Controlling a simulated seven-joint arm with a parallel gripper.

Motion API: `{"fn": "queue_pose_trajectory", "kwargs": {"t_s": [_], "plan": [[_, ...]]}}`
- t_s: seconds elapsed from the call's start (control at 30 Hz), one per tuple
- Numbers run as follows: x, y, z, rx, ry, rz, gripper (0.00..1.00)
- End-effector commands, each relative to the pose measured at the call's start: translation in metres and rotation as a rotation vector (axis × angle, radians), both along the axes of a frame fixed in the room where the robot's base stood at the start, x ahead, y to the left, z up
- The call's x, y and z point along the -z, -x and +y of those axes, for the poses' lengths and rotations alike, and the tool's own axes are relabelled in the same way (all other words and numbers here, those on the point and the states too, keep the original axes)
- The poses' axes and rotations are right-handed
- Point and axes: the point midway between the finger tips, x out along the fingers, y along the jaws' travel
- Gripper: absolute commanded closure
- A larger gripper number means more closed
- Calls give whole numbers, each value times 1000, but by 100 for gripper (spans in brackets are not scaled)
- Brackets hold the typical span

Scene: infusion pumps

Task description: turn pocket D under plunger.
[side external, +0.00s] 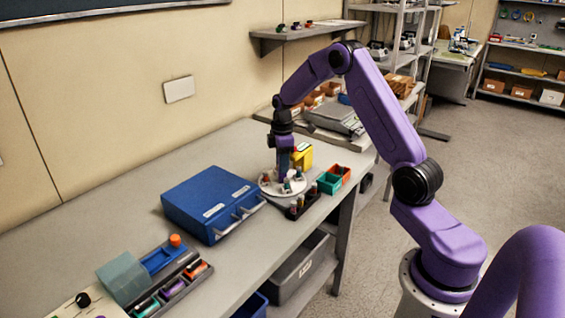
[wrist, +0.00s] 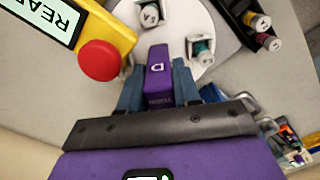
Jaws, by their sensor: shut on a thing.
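A white round carousel (side external: 270,188) stands on the bench beside a yellow unit (side external: 303,155). In the wrist view the carousel (wrist: 180,22) carries pockets with capped vials, one marked V5 (wrist: 148,16) and a teal one (wrist: 202,50). A purple tab marked D (wrist: 157,82) sticks out from its rim. My gripper (wrist: 158,72) is shut on this tab, one blue-grey finger on each side. In the side view my gripper (side external: 283,172) is low over the carousel and hides part of it. I cannot make out the plunger.
The yellow unit has a red button (wrist: 99,60) and a display (wrist: 45,18) reading READ, cut off. A black vial rack (side external: 298,210) stands in front of the carousel. Teal (side external: 328,182) and orange (side external: 341,171) bins are right. A blue case (side external: 208,198) is left.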

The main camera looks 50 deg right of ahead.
Motion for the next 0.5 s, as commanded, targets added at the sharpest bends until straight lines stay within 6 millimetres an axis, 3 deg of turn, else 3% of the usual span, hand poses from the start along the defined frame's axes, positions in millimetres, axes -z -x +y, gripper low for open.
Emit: {"fn": "queue_pose_trajectory", "kwargs": {"t_s": [0.5], "plan": [[-1,-1,1,-258,0,-5,100]]}}
